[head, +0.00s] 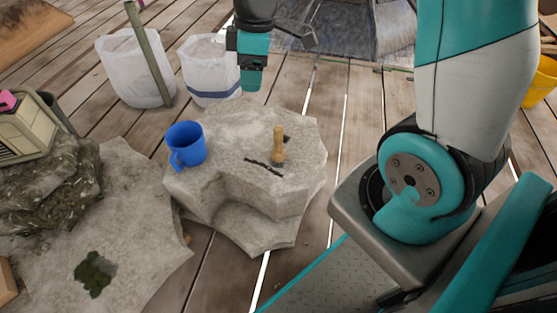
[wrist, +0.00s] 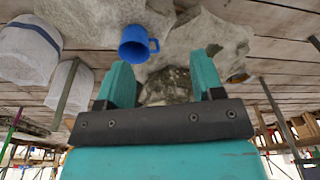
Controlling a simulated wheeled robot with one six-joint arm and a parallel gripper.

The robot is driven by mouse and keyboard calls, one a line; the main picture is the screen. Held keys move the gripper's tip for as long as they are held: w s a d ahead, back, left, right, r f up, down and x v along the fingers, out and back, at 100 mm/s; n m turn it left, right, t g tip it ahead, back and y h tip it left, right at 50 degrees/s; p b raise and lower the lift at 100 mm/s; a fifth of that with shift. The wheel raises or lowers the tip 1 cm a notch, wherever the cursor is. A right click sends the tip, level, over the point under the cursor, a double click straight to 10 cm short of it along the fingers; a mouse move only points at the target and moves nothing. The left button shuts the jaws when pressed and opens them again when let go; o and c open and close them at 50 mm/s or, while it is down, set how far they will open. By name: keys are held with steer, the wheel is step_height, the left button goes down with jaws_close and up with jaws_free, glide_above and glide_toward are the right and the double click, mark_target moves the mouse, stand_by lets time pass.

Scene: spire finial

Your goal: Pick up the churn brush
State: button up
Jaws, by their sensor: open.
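The churn brush (head: 278,145), as far as I can tell, is the small light-wood piece with a narrow upright handle and wider lower end. It stands on top of the grey stone block (head: 230,125), right of the blue mug (head: 187,144). My gripper (head: 250,82) is beyond the block's far edge, up and left of the brush in the head view, and apart from it. In the wrist view my gripper (wrist: 161,80) has its two teal fingers spread with nothing held between them. I cannot make out the brush there; the mug (wrist: 134,44) shows beyond the fingers.
Two white sacks (head: 136,68) (head: 208,66) stand behind the block, with a pole leaning by the left one. A dark strip (head: 263,166) lies in front of the brush. Lower rock (head: 120,190) spreads at left. Plank floor lies right of the block.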

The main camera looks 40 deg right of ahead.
steer(key=n+h+b, duration=0.1)
steer(key=n+b, duration=0.1)
steer(key=b, duration=0.1)
glide_above(278, 136)
steer(key=w, duration=0.2)
step_height(278, 136, down, 12)
steer(key=shift+g, duration=0.3)
steer(key=f+b, duration=0.1)
steer(key=f, duration=0.2)
steer(key=f+b, duration=0.1)
steer(key=f, duration=0.3)
steer(key=f+b, duration=0.2)
steer(key=f, duration=0.1)
steer(key=shift+s+d+f, duration=0.15)
steer(key=shift+s+d, duration=0.1)
steer(key=shift+d, duration=0.15)
steer(key=f+b, duration=0.3)
steer(key=f, duration=0.3)
steer(key=shift+s+f, duration=0.2)
steer(key=shift+r, duration=0.15)
steer(key=c, duration=1.1)
